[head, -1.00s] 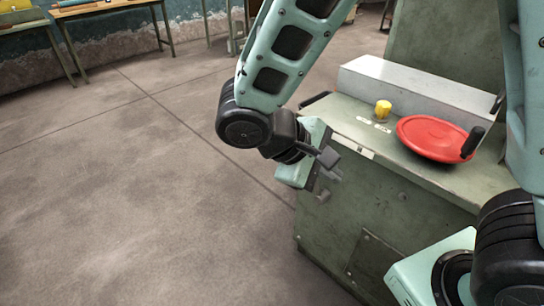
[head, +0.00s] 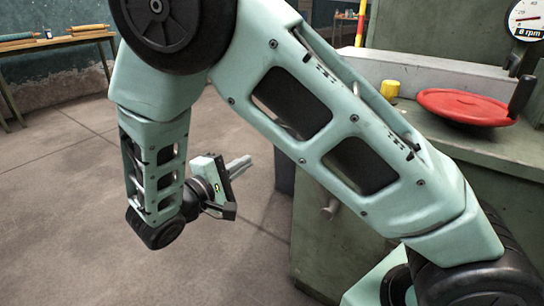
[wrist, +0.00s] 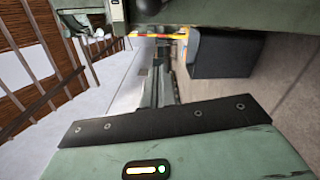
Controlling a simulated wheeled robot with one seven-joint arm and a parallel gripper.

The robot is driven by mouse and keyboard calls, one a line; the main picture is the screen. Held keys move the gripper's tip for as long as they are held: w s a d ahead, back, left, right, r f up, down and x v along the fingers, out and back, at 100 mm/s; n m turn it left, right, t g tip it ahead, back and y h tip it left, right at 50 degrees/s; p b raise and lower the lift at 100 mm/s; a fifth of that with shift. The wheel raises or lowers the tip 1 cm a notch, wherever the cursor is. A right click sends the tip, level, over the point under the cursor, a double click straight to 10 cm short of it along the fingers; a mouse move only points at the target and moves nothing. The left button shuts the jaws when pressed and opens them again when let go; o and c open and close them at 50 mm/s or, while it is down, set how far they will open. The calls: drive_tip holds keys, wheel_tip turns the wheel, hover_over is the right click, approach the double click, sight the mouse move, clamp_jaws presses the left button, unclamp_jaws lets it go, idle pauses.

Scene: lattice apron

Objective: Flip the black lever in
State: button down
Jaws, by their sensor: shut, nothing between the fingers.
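I cannot make out the black lever for certain. A black upright handle (head: 521,95) stands at the right edge of a red round wheel (head: 465,106) on the green machine's top. My gripper (head: 240,166) is shut and empty. It is left of the machine, apart from it, below the level of its top, with fingers pointing right. In the wrist view the closed fingers (wrist: 160,85) point at a gap beside a dark box (wrist: 222,52). A dark rounded part (wrist: 146,8) shows at that view's top edge; I cannot tell what it is. My arm hides the machine's left end.
A yellow knob (head: 390,89) sits on the green machine (head: 485,148) beside the wheel. A dial gauge (head: 526,20) is at the upper right. A dark panel or box (head: 285,172) stands by the machine's left side. The floor (head: 70,220) at left is clear.

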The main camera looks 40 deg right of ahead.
drive_tip(key=shift+w, duration=0.15)
drive_tip(key=d+r+b, duration=0.1)
drive_tip(key=d+b, duration=0.2)
drive_tip(key=d, duration=0.8)
drive_tip(key=shift+s+d+b, duration=0.25)
drive_tip(key=shift+b, duration=0.05)
